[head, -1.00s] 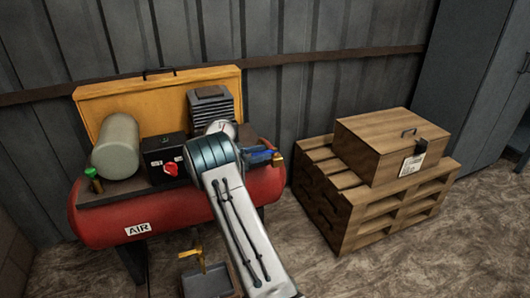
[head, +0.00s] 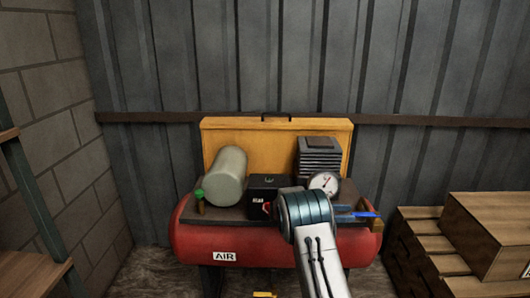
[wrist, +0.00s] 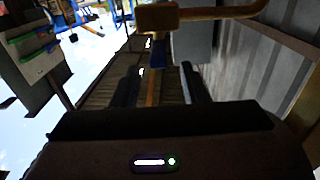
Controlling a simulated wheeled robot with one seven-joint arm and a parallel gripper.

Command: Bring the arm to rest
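My arm reaches up in front of the red air compressor (head: 190,238) in the head view and covers part of it. My gripper is hidden there behind my own arm. In the wrist view my gripper (wrist: 161,66) shows two dark fingers standing apart, with no object clearly held between them. A brass pipe fitting (wrist: 158,18) with a blue part below it lies just beyond the fingertips. In the head view a blue handle (head: 365,214) and a brass piece (head: 376,223) sit at the compressor's right end, close beside my arm.
The compressor carries a grey-green cylinder (head: 227,176), a black box (head: 262,188), a gauge (head: 324,183) and a finned block (head: 319,155). A yellow panel (head: 250,135) and a corrugated wall (head: 400,60) stand behind. A wooden crate (head: 495,235) sits on pallets at right.

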